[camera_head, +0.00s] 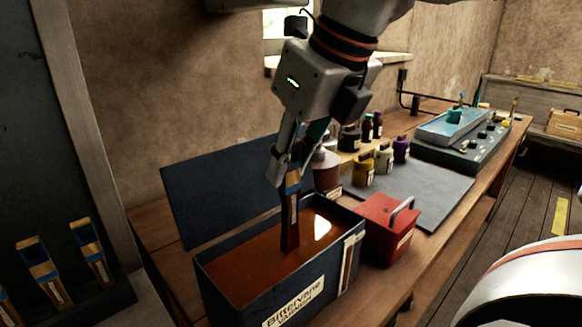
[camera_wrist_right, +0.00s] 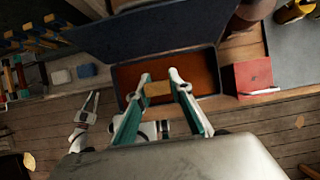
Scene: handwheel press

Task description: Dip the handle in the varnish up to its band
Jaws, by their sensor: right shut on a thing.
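My right gripper (camera_head: 288,170) is shut on a handle (camera_head: 290,212), which hangs nearly upright over the varnish tub. The handle has a blue and tan upper part, a pale label and a dark brown lower end. The reddish-brown varnish (camera_head: 255,268) fills the open dark blue tub (camera_head: 236,303). The lower end meets the varnish in the picture; I cannot tell how deep it is. In the right wrist view the handle's tan end (camera_wrist_right: 158,90) shows between the fingers over the varnish. My left gripper (camera_wrist_right: 90,103) hangs at the left there, away from the tub.
A dark blue lid (camera_head: 215,185) stands behind the tub. A red box (camera_head: 388,230) with a grey handle stands right of it. Bottles (camera_head: 384,160) stand behind on the bench. Several similar handles (camera_head: 43,270) stand in a rack at left.

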